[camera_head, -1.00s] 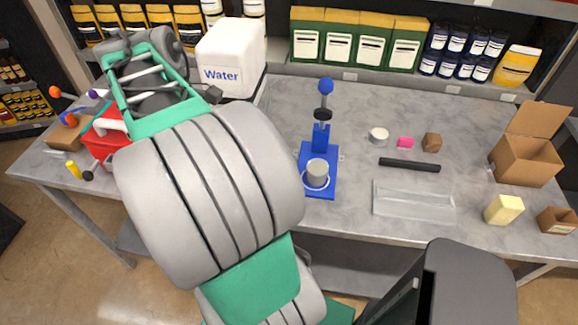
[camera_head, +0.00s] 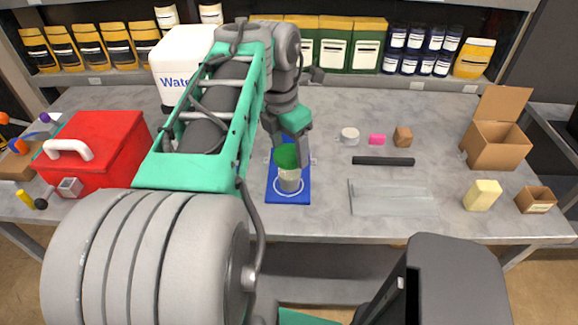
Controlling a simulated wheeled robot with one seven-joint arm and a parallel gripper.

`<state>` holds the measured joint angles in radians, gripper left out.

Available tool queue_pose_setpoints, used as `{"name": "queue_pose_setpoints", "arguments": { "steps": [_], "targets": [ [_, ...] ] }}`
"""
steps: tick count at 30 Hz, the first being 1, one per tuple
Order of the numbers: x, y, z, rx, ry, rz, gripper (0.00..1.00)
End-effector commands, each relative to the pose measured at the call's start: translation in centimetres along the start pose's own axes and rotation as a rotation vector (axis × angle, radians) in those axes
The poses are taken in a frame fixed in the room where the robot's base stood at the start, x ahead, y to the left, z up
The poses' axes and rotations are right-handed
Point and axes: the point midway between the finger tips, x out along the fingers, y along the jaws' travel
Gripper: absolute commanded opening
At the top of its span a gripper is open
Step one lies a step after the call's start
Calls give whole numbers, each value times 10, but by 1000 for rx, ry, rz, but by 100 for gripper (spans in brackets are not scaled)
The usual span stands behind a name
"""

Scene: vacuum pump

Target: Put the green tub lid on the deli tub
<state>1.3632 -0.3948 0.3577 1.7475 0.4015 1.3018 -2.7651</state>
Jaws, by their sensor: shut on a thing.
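The deli tub (camera_head: 289,184) is a small grey-white cup standing upright inside a white ring on the blue base plate. The green tub lid (camera_head: 286,154) appears steeply tilted over the tub's upper part. I cannot tell whether it touches the rim. My gripper (camera_head: 288,148) reaches down from behind and is shut on the lid. Its fingers are partly hidden, and the lid hides the tub's top.
The blue stand's base plate (camera_head: 273,196) lies under the tub; my arm hides its post. A red toolbox (camera_head: 97,160) is at left and a white water container (camera_head: 173,70) behind. A black bar (camera_head: 383,161) and a clear tray (camera_head: 390,205) lie to the right.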

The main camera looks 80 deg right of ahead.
Motion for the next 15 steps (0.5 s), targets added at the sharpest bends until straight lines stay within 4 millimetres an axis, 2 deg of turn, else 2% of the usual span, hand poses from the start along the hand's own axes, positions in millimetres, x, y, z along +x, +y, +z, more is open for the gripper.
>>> {"name": "queue_pose_setpoints", "arguments": {
  "steps": [1, 3, 11, 15],
  "targets": [
    [18, 6, 3, 0, 5, -5, 28],
    [32, 15, 9, -1, 5, -4, 28],
    [60, 33, 21, 0, 2, -2, 28],
    [86, 32, 16, 1, 4, -2, 28]
  ]
}}
